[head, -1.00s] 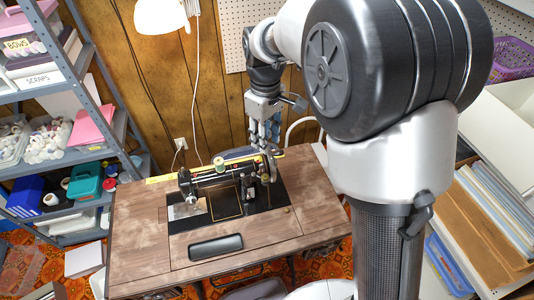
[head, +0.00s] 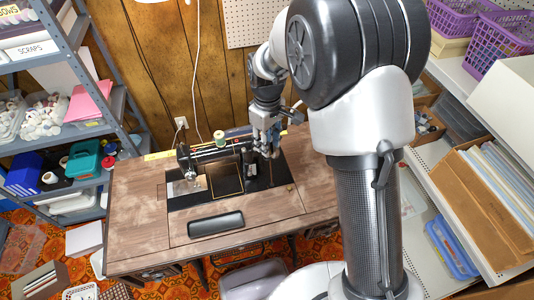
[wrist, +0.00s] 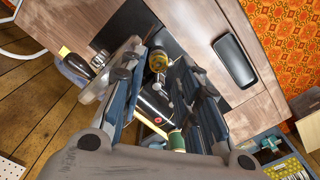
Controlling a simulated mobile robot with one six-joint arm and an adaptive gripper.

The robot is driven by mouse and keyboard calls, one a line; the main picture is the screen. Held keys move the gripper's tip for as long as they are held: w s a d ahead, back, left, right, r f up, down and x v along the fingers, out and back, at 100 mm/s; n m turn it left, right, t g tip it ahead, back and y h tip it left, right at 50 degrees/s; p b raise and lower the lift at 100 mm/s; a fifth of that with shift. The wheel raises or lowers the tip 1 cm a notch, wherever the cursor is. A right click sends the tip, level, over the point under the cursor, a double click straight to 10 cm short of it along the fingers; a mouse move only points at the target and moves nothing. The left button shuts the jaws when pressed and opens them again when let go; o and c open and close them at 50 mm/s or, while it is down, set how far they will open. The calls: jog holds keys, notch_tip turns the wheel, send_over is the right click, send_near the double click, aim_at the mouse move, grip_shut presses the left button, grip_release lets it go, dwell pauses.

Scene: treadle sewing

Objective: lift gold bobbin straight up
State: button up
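The gold bobbin (wrist: 158,61) shows in the wrist view between the two fingers of my gripper (wrist: 156,72), near their tips. It sits by the black sewing machine, on the side of a silver part. My gripper is open, with a finger on each side of the bobbin; I cannot tell whether either touches it. In the head view my gripper (head: 267,148) points down at the right end of the sewing machine (head: 222,150), and the bobbin cannot be made out there.
A green thread spool (wrist: 178,140) stands on the machine, near the base of my fingers in the wrist view. The wooden sewing table (head: 135,220) has a dark oblong pad (head: 215,224) at its front. A dark-handled tool (wrist: 98,61) shows beside one finger.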

notch_tip(320, 180, down, 3)
jog(key=shift+w+f+b, duration=0.15)
jog(key=shift+b, duration=0.25)
jog(key=c, duration=0.5)
jog(key=shift+r+p, duration=4.1)
jog(key=shift+r, duration=7.3)
